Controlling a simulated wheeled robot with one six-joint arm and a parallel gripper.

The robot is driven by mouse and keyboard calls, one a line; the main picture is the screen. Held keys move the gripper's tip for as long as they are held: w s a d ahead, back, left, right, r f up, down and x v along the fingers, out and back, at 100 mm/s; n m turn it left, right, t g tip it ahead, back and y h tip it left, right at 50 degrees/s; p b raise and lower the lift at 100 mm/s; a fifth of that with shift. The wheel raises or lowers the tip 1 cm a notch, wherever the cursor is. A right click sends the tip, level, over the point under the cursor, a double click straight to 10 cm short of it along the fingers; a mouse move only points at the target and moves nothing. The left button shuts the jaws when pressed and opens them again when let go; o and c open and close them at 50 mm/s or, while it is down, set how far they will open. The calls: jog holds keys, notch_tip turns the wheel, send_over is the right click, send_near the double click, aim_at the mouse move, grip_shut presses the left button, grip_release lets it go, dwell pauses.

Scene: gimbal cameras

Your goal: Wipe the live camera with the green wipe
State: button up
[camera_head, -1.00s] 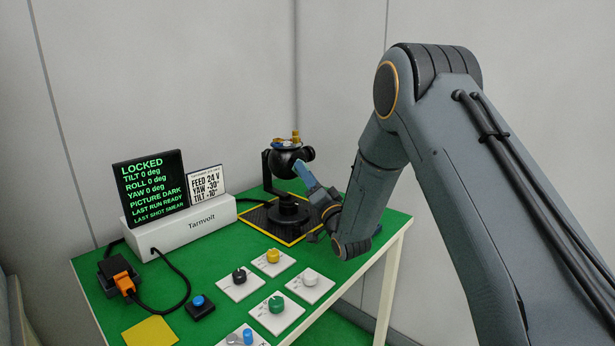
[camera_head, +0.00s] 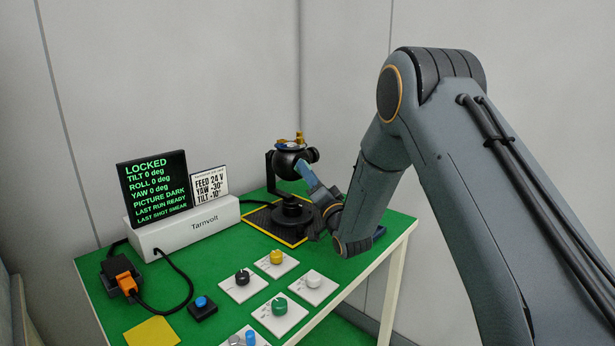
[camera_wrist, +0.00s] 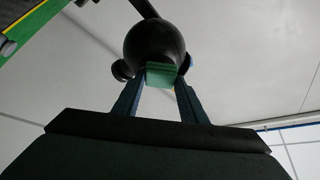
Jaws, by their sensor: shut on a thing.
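The camera (camera_head: 290,160) is a dark ball in a black gimbal stand on a yellow-edged mat (camera_head: 262,229) at the table's back right. It also shows as a dark ball in the wrist view (camera_wrist: 154,42). My gripper (camera_head: 302,168) reaches to the ball's lower right side. In the wrist view my gripper (camera_wrist: 160,82) is shut on the green wipe (camera_wrist: 161,75), which sits between the fingertips right at the ball. Whether the wipe touches the ball, I cannot tell. The wipe is hidden in the head view.
A display (camera_head: 155,188) reads LOCKED, PICTURE DARK and LAST SHOT SMEAR. A card (camera_head: 209,182) reads FEED 24 V, YAW -30°, TILT -10°. Several knobs, including a green one (camera_head: 279,306), a blue button (camera_head: 201,303) and an orange plug (camera_head: 126,281) occupy the green table (camera_head: 216,265).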

jog(key=shift+w+d+b, duration=1.05)
jog(key=shift+w+d, duration=0.55)
jog(key=shift+w, duration=0.35)
jog(key=s+a, duration=0.2)
jog(key=s+a+p, duration=0.1)
jog(key=s, duration=0.1)
jog(key=shift+s+a, duration=0.2)
jog(key=shift+a, duration=0.15)
jog(key=shift+p, duration=0.3)
jog(key=s+d+p, duration=0.1)
jog(key=s+d, duration=0.2)
jog(key=d, duration=0.2)
jog(key=shift+s, duration=0.3)
jog(key=shift+s+d+p, duration=0.5)
jog(key=shift+s+d, duration=0.45)
jog(key=shift+d, duration=0.2)
